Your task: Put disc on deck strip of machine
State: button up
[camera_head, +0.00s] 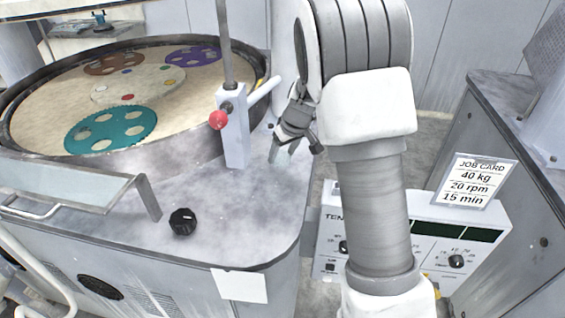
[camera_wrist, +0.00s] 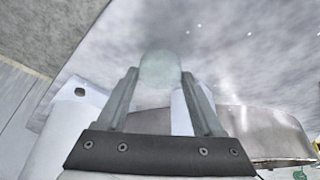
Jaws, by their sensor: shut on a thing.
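My gripper (camera_head: 283,148) is over the right edge of the left machine's deck, beside the white lever post. In the wrist view, its two fingers (camera_wrist: 160,74) are closed on a small round, pale, translucent greenish disc (camera_wrist: 160,66). The disc is hidden or too small to make out in the head view. The deck strip (camera_head: 240,205) is the grey mottled top in front of and right of the round platen. In the wrist view the mottled deck (camera_wrist: 235,45) lies beyond the disc; I cannot tell whether they touch.
A post (camera_head: 234,140) with a red knob (camera_head: 218,120) stands close left of my gripper. A black knob (camera_head: 182,221) sits on the deck. The platen (camera_head: 60,95) holds coloured toothed carriers. A control box (camera_head: 470,228) and job card (camera_head: 474,181) are right. The deck's front right is clear.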

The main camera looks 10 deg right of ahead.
aim_at(284, 159)
jog(key=shift+f, duration=1.95)
jog(key=shift+f, duration=0.1)
jog(key=shift+f, duration=0.1)
jog(key=o, duration=1.4)
jog(key=shift+o, duration=0.2)
